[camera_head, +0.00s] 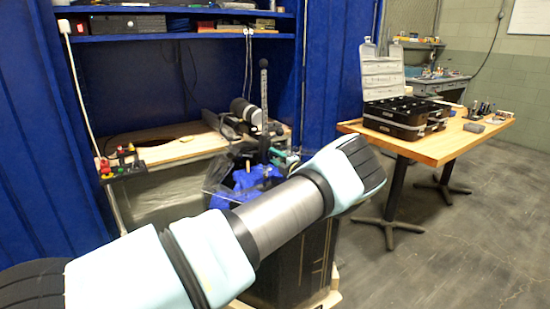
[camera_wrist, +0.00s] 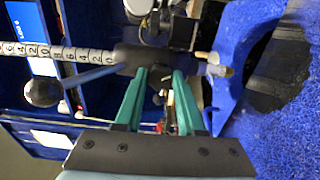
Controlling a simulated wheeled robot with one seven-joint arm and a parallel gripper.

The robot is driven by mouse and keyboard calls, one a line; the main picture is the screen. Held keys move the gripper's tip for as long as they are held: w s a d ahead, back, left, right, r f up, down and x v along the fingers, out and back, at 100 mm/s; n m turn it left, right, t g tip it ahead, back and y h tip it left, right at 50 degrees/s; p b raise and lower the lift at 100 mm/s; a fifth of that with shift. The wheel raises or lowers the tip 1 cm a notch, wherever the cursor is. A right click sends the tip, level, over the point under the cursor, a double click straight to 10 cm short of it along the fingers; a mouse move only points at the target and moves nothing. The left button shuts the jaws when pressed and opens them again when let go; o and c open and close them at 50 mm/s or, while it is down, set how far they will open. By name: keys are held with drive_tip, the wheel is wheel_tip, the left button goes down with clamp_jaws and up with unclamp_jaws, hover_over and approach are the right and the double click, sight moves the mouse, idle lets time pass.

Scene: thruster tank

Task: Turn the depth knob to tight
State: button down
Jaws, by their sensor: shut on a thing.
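In the wrist view, my gripper (camera_wrist: 160,80) has its two teal fingers on either side of a small dark depth knob (camera_wrist: 159,84). The fingers are shut on this knob, and they cover much of it, so its turn angle cannot be read. The knob sits at a dark clamp block (camera_wrist: 140,56) around a white numbered depth rod (camera_wrist: 70,54). In the head view, the rod (camera_head: 265,100) stands upright at the tank's right end. My gripper (camera_head: 283,158) is low beside it, partly hidden by my own arm.
A lever with a black ball (camera_wrist: 42,93) sticks out near the rod. A blue mount (camera_head: 250,178) lies below my gripper at the tank (camera_head: 160,205). A box with red and green buttons (camera_head: 120,167) is at left. A wooden table (camera_head: 430,150) with an open case (camera_head: 405,118) stands right.

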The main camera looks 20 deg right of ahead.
drive_tip(key=m, duration=0.5)
drive_tip(key=shift+m, duration=0.4)
idle(0.3)
drive_tip(key=c, duration=0.5)
unclamp_jaws()
drive_tip(key=shift+s, duration=0.1)
drive_tip(key=s, duration=0.3)
drive_tip(key=s+d+b, duration=0.1)
drive_tip(key=s, duration=0.3)
drive_tip(key=s+d, duration=0.1)
drive_tip(key=s, duration=0.2)
drive_tip(key=shift+s, duration=0.25)
